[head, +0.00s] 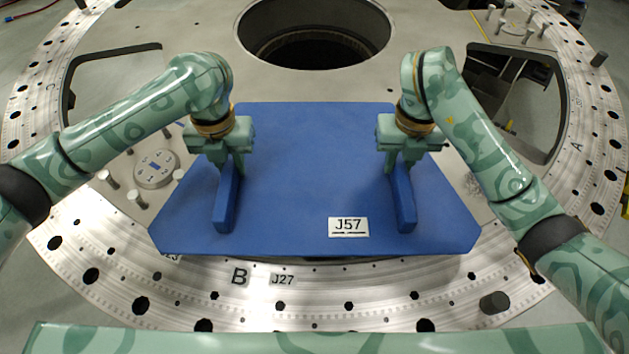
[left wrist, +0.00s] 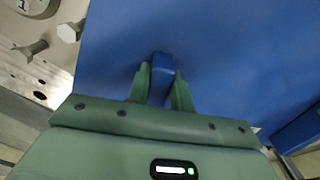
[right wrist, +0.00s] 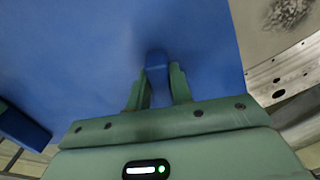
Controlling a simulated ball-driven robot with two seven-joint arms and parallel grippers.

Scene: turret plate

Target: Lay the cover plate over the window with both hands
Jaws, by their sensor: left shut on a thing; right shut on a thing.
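The cover plate (head: 310,160) is a broad blue sheet with a white J57 label (head: 348,227) near its front edge. It lies roughly level over the front part of the turret plate. My left gripper (head: 230,168) is shut on its left blue handle (head: 228,205), which also shows between the fingers in the left wrist view (left wrist: 161,65). My right gripper (head: 402,165) is shut on its right handle (head: 404,205), seen also in the right wrist view (right wrist: 157,62). The window under the plate is hidden. I cannot tell whether the plate touches the turret surface.
The metal ring (head: 200,290) carries a B mark and a J27 label (head: 283,280) in front of the plate. Bolts and a round disc (head: 156,168) stand left of the plate. A large round hole (head: 315,35) and two side openings lie beyond. A dark peg (head: 494,302) stands front right.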

